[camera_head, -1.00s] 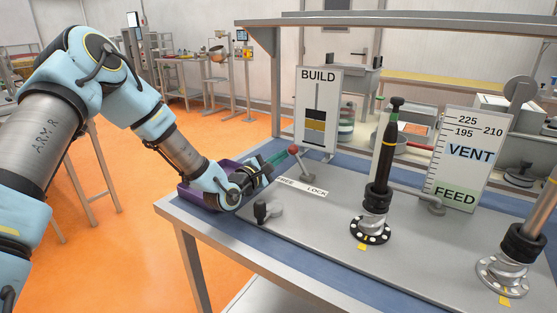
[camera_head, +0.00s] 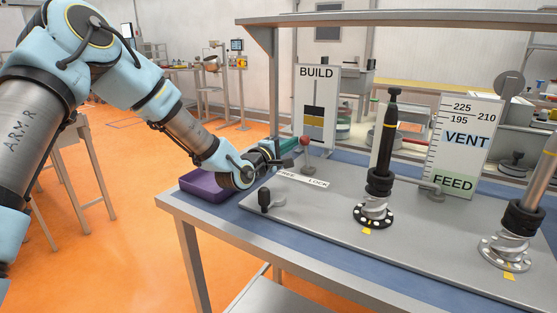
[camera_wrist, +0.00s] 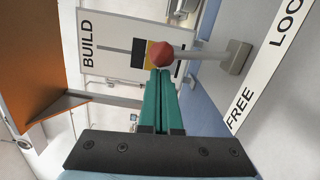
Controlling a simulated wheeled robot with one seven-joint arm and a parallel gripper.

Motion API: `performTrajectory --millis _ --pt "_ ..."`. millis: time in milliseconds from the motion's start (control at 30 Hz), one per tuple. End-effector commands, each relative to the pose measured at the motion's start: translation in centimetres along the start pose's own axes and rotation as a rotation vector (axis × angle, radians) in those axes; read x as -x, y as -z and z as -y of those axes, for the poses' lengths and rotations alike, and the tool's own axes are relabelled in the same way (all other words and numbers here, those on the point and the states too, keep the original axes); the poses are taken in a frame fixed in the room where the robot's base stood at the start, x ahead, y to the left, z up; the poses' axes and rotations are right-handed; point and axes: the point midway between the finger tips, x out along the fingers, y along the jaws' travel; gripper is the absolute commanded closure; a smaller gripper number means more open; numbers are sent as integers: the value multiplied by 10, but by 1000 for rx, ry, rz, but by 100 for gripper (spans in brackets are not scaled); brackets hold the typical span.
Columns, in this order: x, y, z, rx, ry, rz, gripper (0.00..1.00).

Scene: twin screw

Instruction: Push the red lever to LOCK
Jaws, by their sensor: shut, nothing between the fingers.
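The red lever has a red ball (camera_head: 305,141) on a thin grey shaft and stands close to upright in the head view. Its ball (camera_wrist: 161,54) and shaft also show in the wrist view. The FREE/LOCK label (camera_head: 303,179) lies in front of the lever's base, with FREE at the left and LOCK at the right. My gripper (camera_head: 291,160) is left of the lever. Its green fingers (camera_wrist: 160,76) are together and empty, with their tips right at the ball. I cannot tell whether they touch it.
The BUILD panel (camera_head: 317,75) stands behind the lever. A purple tray (camera_head: 200,183) lies beneath my wrist at the table's left. A black-handled knob (camera_head: 265,200) is in front. A tall black column (camera_head: 381,165) and the VENT/FEED panel (camera_head: 462,150) stand to the right.

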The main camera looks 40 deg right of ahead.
Motion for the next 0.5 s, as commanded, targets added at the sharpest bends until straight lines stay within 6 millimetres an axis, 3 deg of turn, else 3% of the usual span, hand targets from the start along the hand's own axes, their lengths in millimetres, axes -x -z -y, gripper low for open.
performTrajectory --millis 500 --pt "-4 -46 -1 -477 38 2 100"
